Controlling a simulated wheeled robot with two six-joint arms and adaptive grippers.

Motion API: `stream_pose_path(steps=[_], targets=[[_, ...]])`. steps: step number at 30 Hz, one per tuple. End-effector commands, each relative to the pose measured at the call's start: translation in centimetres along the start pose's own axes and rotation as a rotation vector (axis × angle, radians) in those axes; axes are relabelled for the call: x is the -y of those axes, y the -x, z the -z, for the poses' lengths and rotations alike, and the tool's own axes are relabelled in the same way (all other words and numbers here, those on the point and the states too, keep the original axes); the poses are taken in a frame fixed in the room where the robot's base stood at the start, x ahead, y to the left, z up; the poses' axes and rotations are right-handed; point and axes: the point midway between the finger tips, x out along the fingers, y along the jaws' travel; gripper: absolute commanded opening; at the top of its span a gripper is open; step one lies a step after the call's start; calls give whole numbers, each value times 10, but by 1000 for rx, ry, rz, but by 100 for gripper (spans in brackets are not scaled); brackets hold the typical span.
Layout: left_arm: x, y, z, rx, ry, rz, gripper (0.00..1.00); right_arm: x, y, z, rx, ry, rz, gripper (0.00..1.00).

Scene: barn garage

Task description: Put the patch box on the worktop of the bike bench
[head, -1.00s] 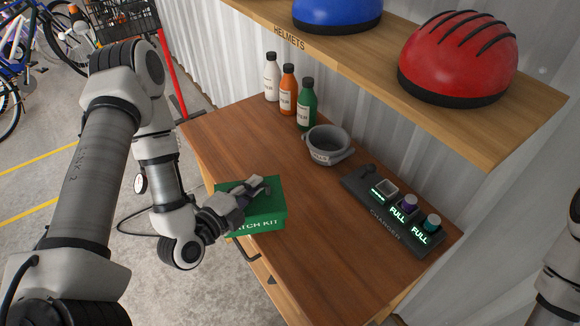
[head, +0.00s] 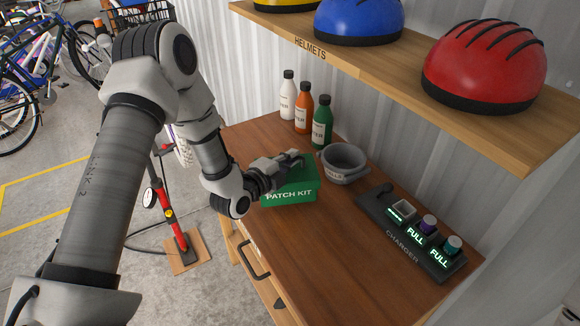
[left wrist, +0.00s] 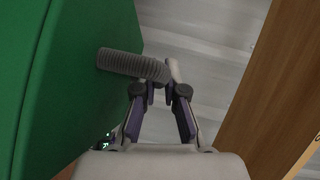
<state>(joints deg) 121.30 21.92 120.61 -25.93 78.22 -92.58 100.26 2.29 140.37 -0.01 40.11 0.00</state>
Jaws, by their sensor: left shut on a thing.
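The patch box is a green box lettered PATCH KIT (head: 289,190); it also fills the left of the left wrist view (left wrist: 60,70). My left gripper (head: 288,161) is at the top of the box. In the left wrist view its fingers (left wrist: 158,82) are closed on the box's grey ribbed handle (left wrist: 122,63). The brown worktop (head: 335,240) of the bike bench lies under and around the box in the head view. I cannot tell whether the box's underside touches the worktop. My right gripper is out of view.
A grey mug-like pot (head: 343,165) stands close right of the box. White, orange (head: 303,112) and green bottles stand behind. A charger (head: 412,232) lies along the right. A shelf with helmets (head: 485,62) overhangs the back. The worktop's front part is clear.

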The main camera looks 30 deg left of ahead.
Motion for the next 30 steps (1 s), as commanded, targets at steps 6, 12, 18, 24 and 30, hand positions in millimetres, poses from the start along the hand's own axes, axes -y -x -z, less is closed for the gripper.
stream_pose_path(steps=[6,12,18,24,30], targets=[[-34,-3,-4,0,0,-3,0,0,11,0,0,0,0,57],[-35,-3,-4,0,0,-2,0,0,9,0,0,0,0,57],[-38,-3,-5,0,0,-2,31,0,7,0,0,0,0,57],[-38,-3,-5,0,-1,-2,35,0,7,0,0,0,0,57],[-34,0,-5,1,0,-3,35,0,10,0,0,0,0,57]])
